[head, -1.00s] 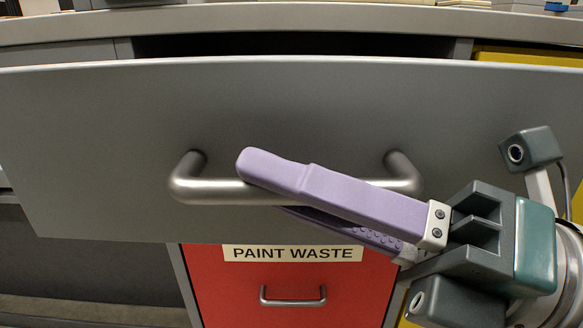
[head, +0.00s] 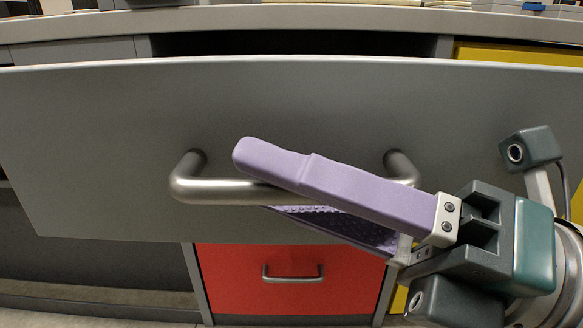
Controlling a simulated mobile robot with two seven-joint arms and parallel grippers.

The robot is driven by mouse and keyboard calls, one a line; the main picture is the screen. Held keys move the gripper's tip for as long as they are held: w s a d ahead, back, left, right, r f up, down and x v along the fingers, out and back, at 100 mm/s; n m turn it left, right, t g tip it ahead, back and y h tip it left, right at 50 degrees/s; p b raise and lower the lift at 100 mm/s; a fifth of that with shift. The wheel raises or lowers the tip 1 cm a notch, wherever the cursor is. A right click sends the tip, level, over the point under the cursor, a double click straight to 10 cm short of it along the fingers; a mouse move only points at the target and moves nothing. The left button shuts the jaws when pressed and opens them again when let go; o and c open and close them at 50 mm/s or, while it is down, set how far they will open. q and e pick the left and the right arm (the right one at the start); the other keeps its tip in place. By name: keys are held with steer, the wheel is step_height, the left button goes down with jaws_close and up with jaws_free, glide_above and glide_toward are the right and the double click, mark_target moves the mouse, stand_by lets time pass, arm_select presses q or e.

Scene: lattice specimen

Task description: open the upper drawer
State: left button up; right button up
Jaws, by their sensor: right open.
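The upper drawer (head: 100,120) has a wide grey front that fills much of the head view. It stands out from the cabinet, with a dark gap (head: 300,44) above and behind its top edge. Its metal bar handle (head: 225,191) is in the middle of the front. My right gripper (head: 253,181) is open, with lilac fingers around the bar. One finger passes over the bar and hides part of it; the other shows below it. Whether either finger touches the bar I cannot tell. My left gripper is not in view.
Below is a red drawer front (head: 245,300) with a small handle (head: 292,278). A yellow panel (head: 520,55) shows at the upper right. A grey countertop (head: 300,18) runs along the top, with several partly cut-off items on it.

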steer(key=shift+o, duration=0.2)
steer(key=v, duration=1)
